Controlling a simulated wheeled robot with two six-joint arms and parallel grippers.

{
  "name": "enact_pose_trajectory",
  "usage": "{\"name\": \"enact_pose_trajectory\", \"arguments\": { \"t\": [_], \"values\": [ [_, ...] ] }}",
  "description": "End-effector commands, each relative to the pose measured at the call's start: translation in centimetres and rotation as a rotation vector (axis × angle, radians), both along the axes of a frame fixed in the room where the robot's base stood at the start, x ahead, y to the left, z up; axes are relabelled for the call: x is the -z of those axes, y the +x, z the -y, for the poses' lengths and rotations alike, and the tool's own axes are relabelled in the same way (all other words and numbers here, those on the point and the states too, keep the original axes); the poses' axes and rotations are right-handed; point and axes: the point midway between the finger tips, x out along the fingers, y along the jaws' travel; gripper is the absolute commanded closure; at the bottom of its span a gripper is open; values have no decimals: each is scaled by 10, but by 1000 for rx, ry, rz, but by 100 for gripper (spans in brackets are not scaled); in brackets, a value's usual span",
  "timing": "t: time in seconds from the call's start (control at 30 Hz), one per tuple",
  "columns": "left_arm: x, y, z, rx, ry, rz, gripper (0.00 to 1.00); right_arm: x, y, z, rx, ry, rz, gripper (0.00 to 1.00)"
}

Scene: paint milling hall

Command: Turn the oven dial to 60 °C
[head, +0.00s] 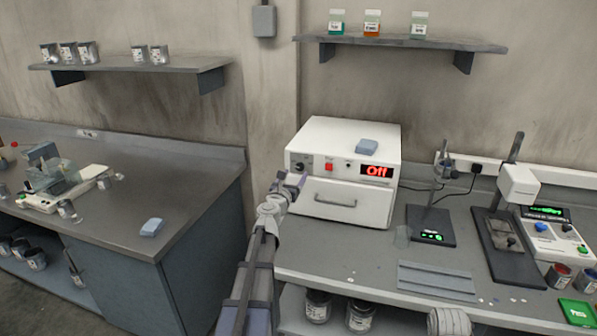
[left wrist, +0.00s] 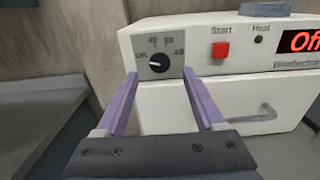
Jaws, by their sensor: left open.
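The white oven (head: 380,146) stands on the right-hand bench, and its red display (head: 376,171) reads "Off". Its black round dial (left wrist: 159,62) shows at the upper left of the front panel in the left wrist view. The dial's white mark appears to point left, toward the "Off" label; temperature labels run over the top to the right, too small to read surely. My left gripper (head: 291,179) is open in front of the dial. In the left wrist view its purple fingers (left wrist: 159,73) stand either side of the dial, with nothing between them.
A red Start button (left wrist: 220,50) sits right of the dial. The oven door handle (head: 335,204) is below. A blue-grey block (head: 367,145) lies on the oven top.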

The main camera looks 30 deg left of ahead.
Motion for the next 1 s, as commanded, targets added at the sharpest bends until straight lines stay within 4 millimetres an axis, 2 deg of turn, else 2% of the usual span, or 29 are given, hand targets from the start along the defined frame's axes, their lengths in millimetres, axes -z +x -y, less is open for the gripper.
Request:
{"name": "enact_pose_trajectory", "arguments": {
  "t": [0.03, 0.23, 0.57, 1.0],
  "values": [
    [0, 12, -4, 1, 1, 0, 30, 0, 0, 0, 0, 0, 0, 100],
    [0, 39, -10, 0, 1, 0, 30, 0, 0, 0, 0, 0, 0, 100],
    [0, 43, -10, 0, 1, 0, 30, 0, 0, 0, 0, 0, 0, 100],
    [0, 42, -10, 0, 1, 0, 79, 0, 0, 0, 0, 0, 0, 100]
  ]
}}
